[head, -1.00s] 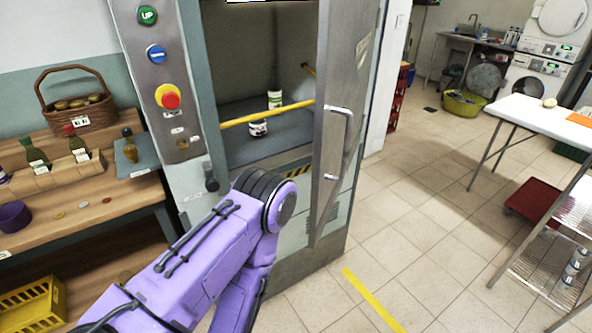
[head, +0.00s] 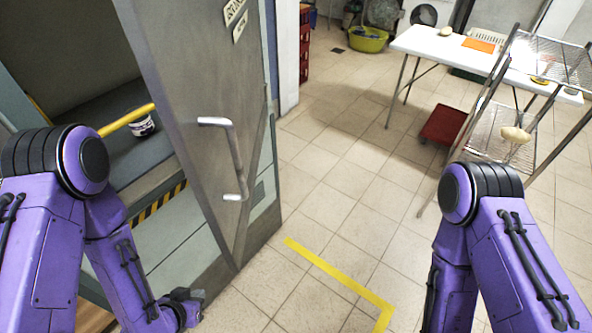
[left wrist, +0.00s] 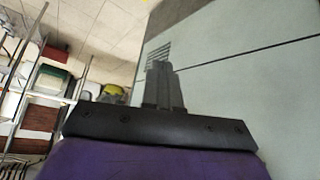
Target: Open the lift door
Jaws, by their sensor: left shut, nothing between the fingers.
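The lift door (head: 205,90) is a grey steel panel standing swung out from the lift opening, with the inside in view to its left. Its pale bar handle (head: 236,160) is on the face toward me. My left gripper (head: 196,296) is low, below and left of the handle, near the door's bottom edge in the picture. It is shut and empty, apart from the handle. In the left wrist view its closed fingers (left wrist: 162,82) show before a pale grey panel. My right arm is at the right; its gripper is out of view.
A yellow bar (head: 127,120) crosses the lift opening, with a dark-and-white jar (head: 142,123) inside. A wire rack (head: 500,135) and white table (head: 450,50) stand to the right. Yellow floor tape (head: 335,270) marks the floor; the tiles between are clear.

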